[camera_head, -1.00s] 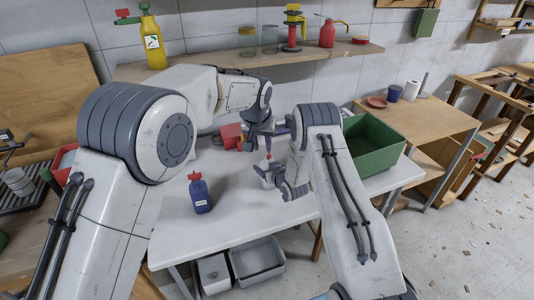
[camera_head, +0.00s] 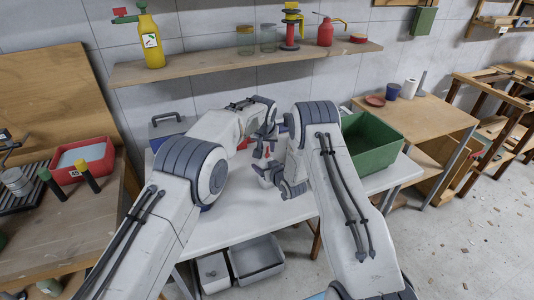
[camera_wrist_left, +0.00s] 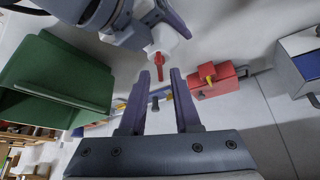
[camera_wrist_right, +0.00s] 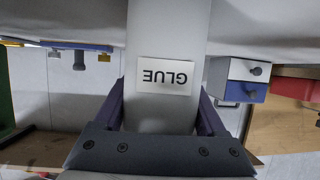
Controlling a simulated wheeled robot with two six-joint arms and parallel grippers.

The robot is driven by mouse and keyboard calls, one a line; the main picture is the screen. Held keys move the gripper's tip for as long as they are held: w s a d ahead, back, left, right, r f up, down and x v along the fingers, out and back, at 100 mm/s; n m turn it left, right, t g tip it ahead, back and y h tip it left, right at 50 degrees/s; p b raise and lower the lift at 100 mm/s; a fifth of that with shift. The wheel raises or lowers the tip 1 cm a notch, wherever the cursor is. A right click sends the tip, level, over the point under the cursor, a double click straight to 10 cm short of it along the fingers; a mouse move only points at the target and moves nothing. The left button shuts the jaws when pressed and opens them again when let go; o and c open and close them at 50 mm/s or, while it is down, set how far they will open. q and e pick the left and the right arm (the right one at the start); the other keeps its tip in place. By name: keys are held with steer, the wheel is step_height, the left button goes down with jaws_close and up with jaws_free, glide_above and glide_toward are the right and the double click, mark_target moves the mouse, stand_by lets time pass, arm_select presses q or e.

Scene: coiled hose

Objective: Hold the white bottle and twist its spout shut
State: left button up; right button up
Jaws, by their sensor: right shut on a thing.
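The white bottle (camera_wrist_right: 168,35) carries an upside-down GLUE label in the right wrist view. My right gripper (camera_wrist_right: 160,108) is shut on its body, one finger on each side. In the head view the bottle (camera_head: 263,170) is small and partly covered by the right gripper (camera_head: 285,183), above the white table. Its red spout (camera_wrist_left: 159,62) points towards my left gripper (camera_wrist_left: 157,83) in the left wrist view. The left fingers are apart, with the spout tip in line with the gap between the fingertips. I see no clear contact there. The left gripper also shows in the head view (camera_head: 264,143).
A green crate (camera_head: 372,168) stands on the table (camera_head: 245,222) to the right. A red object (camera_wrist_left: 212,83) and a grey-and-blue box (camera_wrist_left: 303,60) show in the left wrist view. A shelf (camera_head: 220,65) with bottles and jars runs behind. The table's front is mostly clear.

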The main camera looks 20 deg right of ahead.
arm_select(q)
steer(key=shift+x, duration=0.9)
jaws_close()
steer(key=shift+w+a+m+g+h, duration=0.1)
steer(key=shift+m+g+h, duration=0.3)
steer(key=shift+m, duration=0.7)
steer(key=shift+w+a+m+g+h, duration=0.1)
steer(key=shift+m+g+h, duration=0.3)
steer(key=shift+m, duration=0.7)
steer(key=shift+m+h, duration=0.3)
steer(key=shift+m, duration=0.3)
steer(key=shift+m+g, duration=0.4)
steer(key=shift+m, duration=0.2)
